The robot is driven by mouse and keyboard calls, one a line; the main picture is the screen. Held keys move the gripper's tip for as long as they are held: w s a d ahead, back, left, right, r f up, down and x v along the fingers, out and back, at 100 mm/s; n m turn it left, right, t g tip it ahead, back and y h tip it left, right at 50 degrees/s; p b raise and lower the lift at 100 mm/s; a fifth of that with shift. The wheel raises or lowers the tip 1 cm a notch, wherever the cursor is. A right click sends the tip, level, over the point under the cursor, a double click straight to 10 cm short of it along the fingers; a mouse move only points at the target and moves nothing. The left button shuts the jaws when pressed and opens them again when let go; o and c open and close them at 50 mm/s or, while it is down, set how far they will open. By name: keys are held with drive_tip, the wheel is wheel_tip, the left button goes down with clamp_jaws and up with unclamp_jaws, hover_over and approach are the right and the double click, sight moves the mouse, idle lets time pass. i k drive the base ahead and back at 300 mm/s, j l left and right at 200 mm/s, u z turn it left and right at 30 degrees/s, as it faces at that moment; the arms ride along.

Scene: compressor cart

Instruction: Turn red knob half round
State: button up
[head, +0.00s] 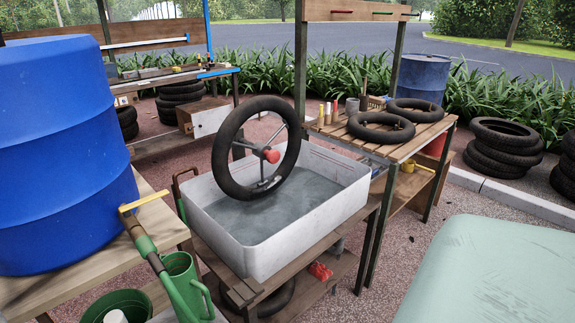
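A small red knob (271,156) sits at the middle of a dark upright ring, which looks like an inner tube (222,165). Thin metal rods run from the knob to the ring. The ring stands upright, slightly tilted, in a white water-filled tub (300,248). Nothing touches the knob that I can see, and its turned position cannot be read. My gripper is not in view.
A large blue barrel (60,150) stands left of the tub, near a green watering can (182,285). A wooden table (425,140) with more tubes is behind right. A pale green rounded surface (490,275) fills the lower right. Gravel ground shows between.

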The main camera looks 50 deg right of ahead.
sight(272, 156)
drive_tip(key=z, duration=1.45)
drive_tip(key=i+j+z, duration=0.15)
drive_tip(key=j, duration=0.2)
drive_tip(key=i+j+z, duration=0.2)
drive_tip(key=j, duration=0.2)
drive_tip(key=k, duration=0.05)
